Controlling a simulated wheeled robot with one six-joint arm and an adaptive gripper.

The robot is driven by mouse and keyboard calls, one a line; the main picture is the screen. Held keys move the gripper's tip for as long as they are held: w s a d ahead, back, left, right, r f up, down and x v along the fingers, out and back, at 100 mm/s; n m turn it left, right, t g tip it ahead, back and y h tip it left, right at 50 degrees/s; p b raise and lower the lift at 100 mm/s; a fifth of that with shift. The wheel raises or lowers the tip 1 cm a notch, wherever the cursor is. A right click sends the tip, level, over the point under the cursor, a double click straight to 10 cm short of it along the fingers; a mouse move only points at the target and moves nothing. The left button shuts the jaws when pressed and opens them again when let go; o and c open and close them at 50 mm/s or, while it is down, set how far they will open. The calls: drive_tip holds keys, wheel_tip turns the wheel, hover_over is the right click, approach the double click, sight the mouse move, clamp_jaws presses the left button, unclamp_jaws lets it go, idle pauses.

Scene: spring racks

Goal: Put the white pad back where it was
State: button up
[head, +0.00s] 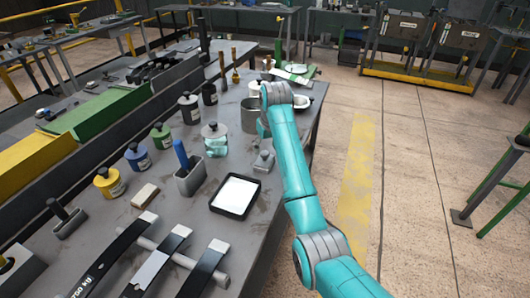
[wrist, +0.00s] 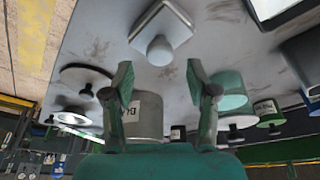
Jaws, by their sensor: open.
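A flat white pad (head: 236,194) lies inside a shallow black-rimmed tray (head: 215,211) on the workbench in the head view. A corner of this tray shows at the upper right of the wrist view (wrist: 262,22). My gripper (wrist: 160,68) is open and empty, its two fingers apart. It is above the bench, beyond the pad in the head view, where my arm mostly hides it. A square grey block with a round knob (wrist: 160,22) lies just ahead of the fingers in the wrist view, and stands beside the tray in the head view (head: 263,160).
A metal can (wrist: 143,112) shows between my fingers. A lidded glass jar (head: 215,143) and a grey holder with a blue handle (head: 190,178) stand left of my arm. Several lidded bottles line the bench's back. A small pale block (head: 144,195) lies left of the tray.

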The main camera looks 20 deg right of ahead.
drive_tip(key=v, duration=0.7)
drive_tip(key=shift+r, duration=0.15)
drive_tip(key=shift+s, duration=0.1)
